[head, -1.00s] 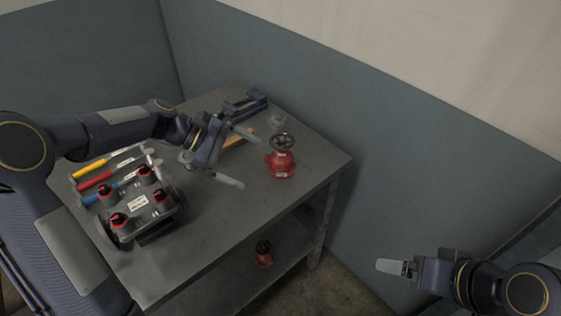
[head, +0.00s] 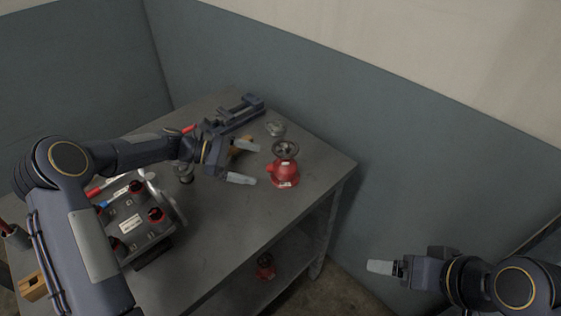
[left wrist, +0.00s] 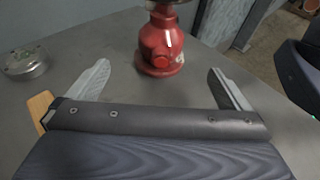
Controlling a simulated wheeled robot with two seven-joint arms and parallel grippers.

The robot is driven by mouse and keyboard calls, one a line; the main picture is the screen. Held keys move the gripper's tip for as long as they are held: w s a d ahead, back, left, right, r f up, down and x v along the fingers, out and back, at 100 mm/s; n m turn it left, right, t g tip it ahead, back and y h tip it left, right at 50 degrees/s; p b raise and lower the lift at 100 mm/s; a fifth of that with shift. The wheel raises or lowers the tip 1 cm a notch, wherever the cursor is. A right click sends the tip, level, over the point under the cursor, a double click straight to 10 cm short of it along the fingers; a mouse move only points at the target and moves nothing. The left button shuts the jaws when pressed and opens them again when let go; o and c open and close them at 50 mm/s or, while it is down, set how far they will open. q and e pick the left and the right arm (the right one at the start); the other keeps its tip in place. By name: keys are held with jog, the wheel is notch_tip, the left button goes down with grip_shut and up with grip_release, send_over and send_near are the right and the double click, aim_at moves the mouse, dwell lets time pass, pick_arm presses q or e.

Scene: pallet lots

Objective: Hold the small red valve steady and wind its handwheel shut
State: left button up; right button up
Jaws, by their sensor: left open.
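The small red valve (head: 284,173) stands upright on the grey table, with its dark handwheel (head: 285,150) on top. My left gripper (head: 249,163) is open and empty just left of the valve, its fingers pointing toward it. In the left wrist view the valve body (left wrist: 161,42) stands beyond and between the two open fingertips, apart from them; most of its handwheel is cut off at the top edge. My right gripper (head: 384,267) is off the table at the lower right, far from the valve; its finger gap cannot be made out.
A second red valve (head: 265,267) sits on the lower shelf. A grey box with red-ringed knobs (head: 131,222) stands at the table's left. A blue vise-like tool (head: 237,113) and a small metal part (head: 276,128) lie behind. The table (head: 226,220) is clear in front of the valve.

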aim_at(273, 167)
pick_arm(q)
jog(key=b+x, duration=0.2)
jog(key=x, duration=0.5)
jog(key=shift+d, duration=0.15)
jog(key=shift+x, duration=0.8)
jog(key=shift+c, duration=0.3)
